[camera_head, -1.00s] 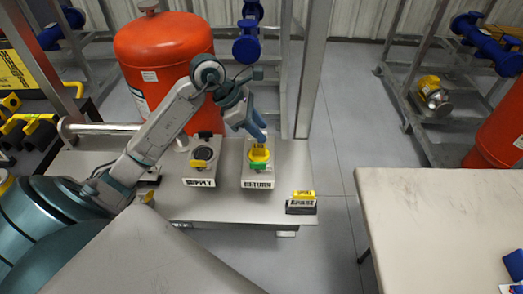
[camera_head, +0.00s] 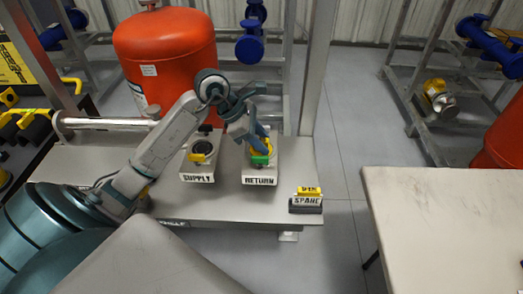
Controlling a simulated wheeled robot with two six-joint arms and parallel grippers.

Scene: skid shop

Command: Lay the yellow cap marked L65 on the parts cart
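My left gripper (camera_head: 259,143) is over the RETURN block (camera_head: 261,176) on the grey bench. Its fingers reach down at a yellow piece (camera_head: 253,156) with a green part (camera_head: 260,160) on that block. The fingers cover much of the yellow piece, so I cannot tell whether they grip it. No L65 marking is readable. Another yellow piece (camera_head: 202,148) is on the SUPPLY block, and a third (camera_head: 307,191) is on the SPARE block. A pale flat top (camera_head: 450,215) at the right may be the parts cart. My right gripper is not in view.
A red tank (camera_head: 165,55) stands behind the bench (camera_head: 235,210), beside a metal post (camera_head: 317,75). A pipe (camera_head: 105,123) lies at the left. A floor gap (camera_head: 345,230) separates bench and pale top, whose visible middle is clear.

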